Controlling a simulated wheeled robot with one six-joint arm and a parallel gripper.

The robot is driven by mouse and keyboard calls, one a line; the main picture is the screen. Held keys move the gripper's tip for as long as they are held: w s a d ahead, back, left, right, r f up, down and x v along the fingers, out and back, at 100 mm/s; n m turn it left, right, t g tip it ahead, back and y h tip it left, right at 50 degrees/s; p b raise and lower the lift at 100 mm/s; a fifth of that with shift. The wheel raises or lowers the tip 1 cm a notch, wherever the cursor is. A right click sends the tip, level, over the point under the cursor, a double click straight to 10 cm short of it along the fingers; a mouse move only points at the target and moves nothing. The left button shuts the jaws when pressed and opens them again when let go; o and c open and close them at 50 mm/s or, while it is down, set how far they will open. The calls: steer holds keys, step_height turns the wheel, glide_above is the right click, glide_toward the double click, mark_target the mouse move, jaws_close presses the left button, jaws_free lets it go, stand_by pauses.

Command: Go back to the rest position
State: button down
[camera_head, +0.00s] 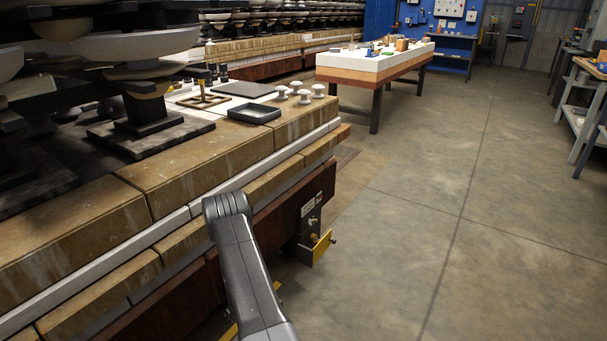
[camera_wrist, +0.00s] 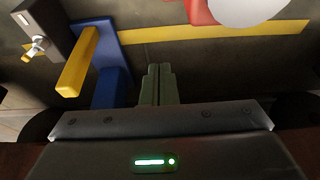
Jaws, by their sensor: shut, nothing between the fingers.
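My gripper (camera_wrist: 158,85) shows in the wrist view, with its two greenish fingers pressed together and nothing between them. Below the fingers is a dark wrist body with a green light. In the head view only my grey arm link is seen, rising from the bottom beside the stone-topped bench (camera_head: 210,170); my gripper is hidden there. In the wrist view the fingers point toward a dark floor with a yellow stripe (camera_wrist: 215,33). A blue bracket with a yellow bar (camera_wrist: 77,62) stands to the left of the fingers, apart from them.
On the bench are a dark tray (camera_head: 254,112), several white insulators (camera_head: 304,96), a brass frame (camera_head: 203,101) and stacked discs (camera_head: 140,75). A yellow bracket (camera_head: 322,246) juts from the bench's side. A table (camera_head: 375,66) stands farther back. The floor (camera_head: 450,190) at right is open.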

steer(key=shift+w+a+r+p, duration=0.1)
steer(key=shift+w+a+p, duration=0.35)
steer(key=shift+a, duration=0.2)
steer(key=shift+w+a+p, duration=0.35)
steer(key=shift+a+p, duration=0.2)
steer(key=shift+a, duration=0.05)
